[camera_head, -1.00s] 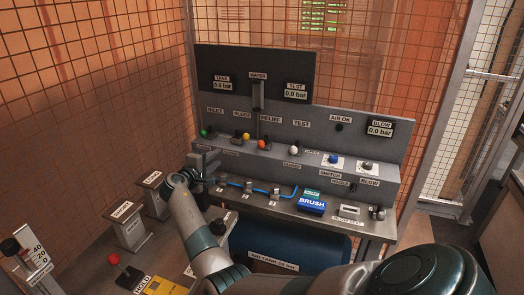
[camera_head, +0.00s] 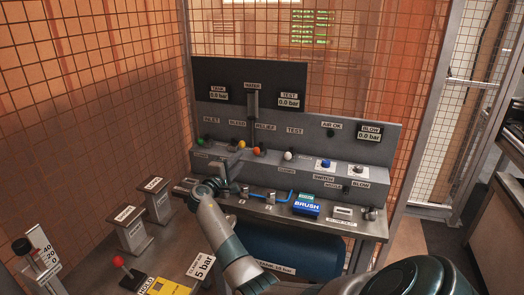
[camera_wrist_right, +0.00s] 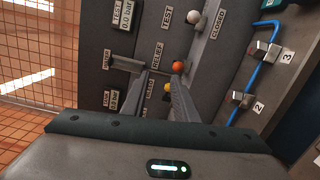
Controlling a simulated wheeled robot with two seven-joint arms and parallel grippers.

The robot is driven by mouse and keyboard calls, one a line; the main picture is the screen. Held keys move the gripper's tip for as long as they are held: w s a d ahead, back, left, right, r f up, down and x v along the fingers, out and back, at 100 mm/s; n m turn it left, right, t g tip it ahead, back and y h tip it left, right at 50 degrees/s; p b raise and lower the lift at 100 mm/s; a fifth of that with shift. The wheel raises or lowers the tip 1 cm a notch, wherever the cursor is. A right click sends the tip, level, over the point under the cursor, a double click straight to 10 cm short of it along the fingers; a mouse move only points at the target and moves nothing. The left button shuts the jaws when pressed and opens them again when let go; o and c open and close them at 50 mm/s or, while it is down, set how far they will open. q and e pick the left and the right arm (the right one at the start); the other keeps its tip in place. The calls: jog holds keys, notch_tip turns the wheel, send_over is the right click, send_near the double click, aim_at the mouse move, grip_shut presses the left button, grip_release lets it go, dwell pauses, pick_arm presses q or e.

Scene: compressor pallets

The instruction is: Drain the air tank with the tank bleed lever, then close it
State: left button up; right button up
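The tank bleed lever, with a yellow knob (camera_head: 241,144), is on the panel's ledge below the BLEED label (camera_head: 238,122). The tank display (camera_head: 218,97) reads 0.0 bar. My right gripper (camera_head: 238,157) is in front of the bleed lever. In the right wrist view my right gripper (camera_wrist_right: 160,76) has its fingers apart, with the yellow knob (camera_wrist_right: 168,88) partly hidden beside the right-hand finger; I cannot tell whether they touch. My left gripper is not in view.
An orange knob (camera_head: 257,150) stands close right of the yellow one, a green knob (camera_head: 199,142) to its left and a white knob (camera_head: 288,155) farther right. A blue BRUSH box (camera_head: 306,206) sits on the shelf below. Mesh fencing encloses the left and back.

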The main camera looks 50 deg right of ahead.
jog(key=s+d+r+n+h, duration=0.1)
jog(key=s+d+r+h, duration=0.1)
jog(key=s+d+r, duration=0.2)
jog(key=s+d, duration=0.1)
jog(key=d, duration=0.2)
jog(key=shift+s+d, duration=0.25)
